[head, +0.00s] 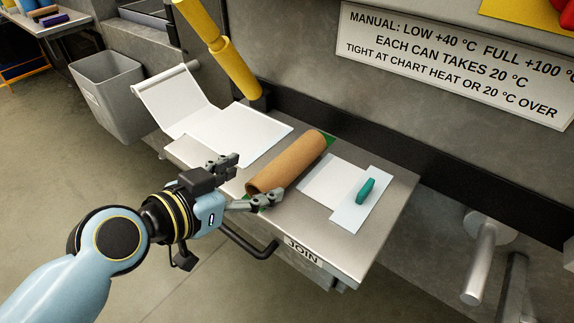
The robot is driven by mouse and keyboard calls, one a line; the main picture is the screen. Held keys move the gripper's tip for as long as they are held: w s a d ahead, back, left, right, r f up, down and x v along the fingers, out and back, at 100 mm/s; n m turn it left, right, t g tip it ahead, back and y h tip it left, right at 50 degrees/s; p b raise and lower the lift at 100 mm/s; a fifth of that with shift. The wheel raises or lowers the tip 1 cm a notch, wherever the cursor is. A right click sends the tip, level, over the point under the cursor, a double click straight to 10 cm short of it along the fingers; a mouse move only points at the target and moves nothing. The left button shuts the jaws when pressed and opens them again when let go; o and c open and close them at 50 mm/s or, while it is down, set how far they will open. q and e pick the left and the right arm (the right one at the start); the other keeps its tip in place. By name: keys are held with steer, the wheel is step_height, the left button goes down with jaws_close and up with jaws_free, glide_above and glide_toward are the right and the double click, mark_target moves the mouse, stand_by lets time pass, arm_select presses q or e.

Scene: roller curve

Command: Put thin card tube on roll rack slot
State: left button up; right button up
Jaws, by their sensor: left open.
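A brown card tube (287,163) lies on its side on the metal bench (372,232), over a green patch, running from near left to far right. I cannot tell from this view alone whether it is the thin one. My left gripper (245,182) is open at the tube's near end, one finger at its left and the other at its lower near side. I cannot tell whether either finger touches it. No roll rack slot is clearly recognisable in view. My right gripper is not in view.
White sheets (240,133) lie left of the tube. A white plate with a teal handle (365,191) lies right of it. A grey bin (108,93) stands beyond the bench at left. A yellow pipe (232,68) hangs above the bench's back edge. A dark bar (262,243) juts from the front.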

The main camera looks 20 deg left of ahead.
mark_target(264, 176)
arm_select(q)
steer(key=shift+w+d+f, duration=0.25)
steer(key=shift+w, duration=0.4)
steer(key=x, duration=0.3)
steer(key=shift+w+d+f, duration=0.2)
steer(key=shift+w+d, duration=0.1)
steer(key=shift+w+d+f, duration=0.1)
steer(key=shift+w+f, duration=0.1)
steer(key=shift+w, duration=0.1)
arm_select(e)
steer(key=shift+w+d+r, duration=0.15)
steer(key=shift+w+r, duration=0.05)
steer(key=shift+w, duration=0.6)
arm_select(q)
steer(key=shift+c, duration=0.4)
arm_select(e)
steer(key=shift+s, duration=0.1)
arm_select(q)
steer(key=shift+c, duration=1.1)
steer(key=c, duration=1.1)
steer(key=shift+r, duration=0.15)
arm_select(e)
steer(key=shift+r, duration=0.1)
